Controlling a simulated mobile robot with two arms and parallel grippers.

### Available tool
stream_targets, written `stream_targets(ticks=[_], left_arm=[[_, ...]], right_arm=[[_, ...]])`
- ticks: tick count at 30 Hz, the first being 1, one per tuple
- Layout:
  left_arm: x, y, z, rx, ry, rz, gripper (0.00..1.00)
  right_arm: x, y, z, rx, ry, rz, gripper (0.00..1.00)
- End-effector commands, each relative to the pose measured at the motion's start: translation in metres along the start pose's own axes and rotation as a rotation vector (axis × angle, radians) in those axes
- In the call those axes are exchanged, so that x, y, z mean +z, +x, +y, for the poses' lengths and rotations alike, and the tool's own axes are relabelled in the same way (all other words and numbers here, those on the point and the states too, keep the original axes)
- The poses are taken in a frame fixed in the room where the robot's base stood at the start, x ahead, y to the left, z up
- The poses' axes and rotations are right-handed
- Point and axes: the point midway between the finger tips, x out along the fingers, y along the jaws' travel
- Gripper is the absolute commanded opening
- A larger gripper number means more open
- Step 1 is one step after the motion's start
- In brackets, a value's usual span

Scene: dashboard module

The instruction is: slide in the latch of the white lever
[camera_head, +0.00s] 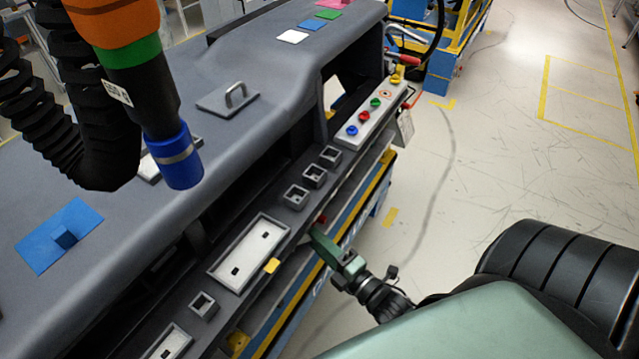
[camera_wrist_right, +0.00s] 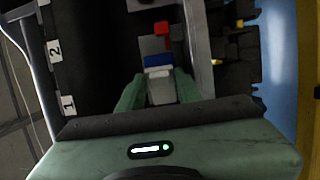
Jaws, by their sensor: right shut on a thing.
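My right gripper (camera_head: 318,236) is at the front edge of the grey dashboard module, right of the white panel, with a small red piece (camera_head: 322,219) just beyond its tips. In the right wrist view, its green fingers (camera_wrist_right: 160,82) are shut on a pale white block (camera_wrist_right: 162,92), which seems to be the white lever. A blue piece (camera_wrist_right: 158,62) sits at the block's far end, and the red piece (camera_wrist_right: 163,31) stands beyond it. In the head view my gripper hides the white lever. I cannot make out its latch. My left gripper is not in view.
The dashboard (camera_head: 290,80) carries a white recessed panel (camera_head: 222,271), a yellow tab (camera_head: 271,265), several square sockets (camera_head: 313,177) and a strip with coloured knobs (camera_head: 347,143). A blue-tipped cylinder with a corrugated hose (camera_head: 180,160) hangs at upper left.

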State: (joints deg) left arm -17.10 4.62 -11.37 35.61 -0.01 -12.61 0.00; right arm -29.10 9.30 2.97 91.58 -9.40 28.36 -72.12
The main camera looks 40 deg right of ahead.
Motion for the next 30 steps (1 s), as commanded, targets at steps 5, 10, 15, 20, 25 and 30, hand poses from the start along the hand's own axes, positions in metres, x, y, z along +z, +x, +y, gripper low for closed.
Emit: stream_targets(ticks=[5, 10, 15, 20, 25, 30], left_arm=[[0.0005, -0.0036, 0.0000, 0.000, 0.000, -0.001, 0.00], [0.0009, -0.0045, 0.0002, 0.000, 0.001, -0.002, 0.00], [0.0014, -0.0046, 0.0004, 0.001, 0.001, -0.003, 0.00], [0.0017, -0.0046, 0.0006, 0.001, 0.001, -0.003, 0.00], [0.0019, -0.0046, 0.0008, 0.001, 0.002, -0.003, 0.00], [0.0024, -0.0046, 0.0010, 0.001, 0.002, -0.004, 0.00]], right_arm=[[-0.0041, -0.0028, 0.0012, 0.003, 0.003, -0.077, 0.00], [-0.0060, -0.0041, 0.0011, 0.004, 0.002, -0.112, 0.00], [-0.0061, -0.0044, 0.0011, 0.004, 0.000, -0.121, 0.00], [-0.0062, -0.0043, 0.0012, 0.005, -0.001, -0.121, 0.00], [-0.0063, -0.0041, 0.0014, 0.005, 0.000, -0.120, 0.45], [-0.0064, -0.0045, 0.0010, 0.004, 0.000, -0.120, 0.45]])
